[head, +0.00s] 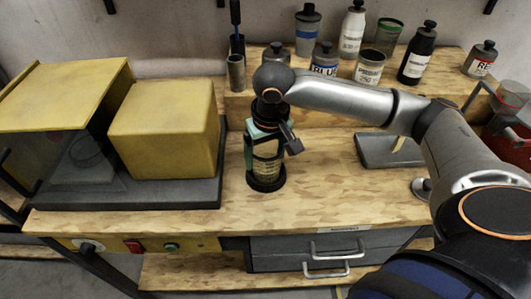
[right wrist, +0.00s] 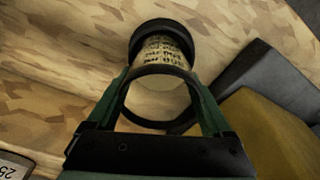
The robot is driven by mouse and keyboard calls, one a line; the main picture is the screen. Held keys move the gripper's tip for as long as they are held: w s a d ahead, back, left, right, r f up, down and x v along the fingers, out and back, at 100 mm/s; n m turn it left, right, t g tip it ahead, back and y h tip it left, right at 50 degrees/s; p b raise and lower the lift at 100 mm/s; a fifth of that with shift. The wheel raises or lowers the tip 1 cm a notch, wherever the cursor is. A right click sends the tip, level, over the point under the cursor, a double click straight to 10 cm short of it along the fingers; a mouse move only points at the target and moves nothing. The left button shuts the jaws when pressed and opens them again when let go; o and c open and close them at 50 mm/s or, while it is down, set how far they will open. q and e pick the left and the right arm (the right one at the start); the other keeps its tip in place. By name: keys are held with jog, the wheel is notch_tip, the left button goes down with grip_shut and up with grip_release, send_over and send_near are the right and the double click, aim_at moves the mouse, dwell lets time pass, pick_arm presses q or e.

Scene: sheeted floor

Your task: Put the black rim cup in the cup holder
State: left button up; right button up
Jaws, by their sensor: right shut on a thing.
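The black rim cup (head: 266,168) is upright on the left middle of the bench, a pale body with dark writing. My right gripper (head: 267,148) is above and around its upper part, its green fingers shut on its sides. In the right wrist view the cup (right wrist: 163,48) shows its black rim between the fingers of my gripper (right wrist: 160,88). A wide black ring, which looks like the cup holder (head: 266,185), surrounds the cup's lower end; it also shows in the wrist view (right wrist: 150,30). I cannot tell whether the cup rests fully inside. My left gripper is out of view.
A yellow box (head: 165,130) on a dark base stands left of the cup. Behind is a raised wooden shelf (head: 310,110) with several bottles and cups. A grey flat tray (head: 390,150) lies to the right. The bench front (head: 330,210) is clear.

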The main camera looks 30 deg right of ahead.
jog(key=o, duration=1.4)
jog(key=shift+r, duration=0.2)
jog(key=r, duration=0.4)
jog(key=s+r+p, duration=0.1)
jog(key=r, duration=0.6)
jog(key=shift+s+a+r, duration=0.15)
jog(key=shift+s+r, duration=0.2)
jog(key=shift+s, duration=0.05)
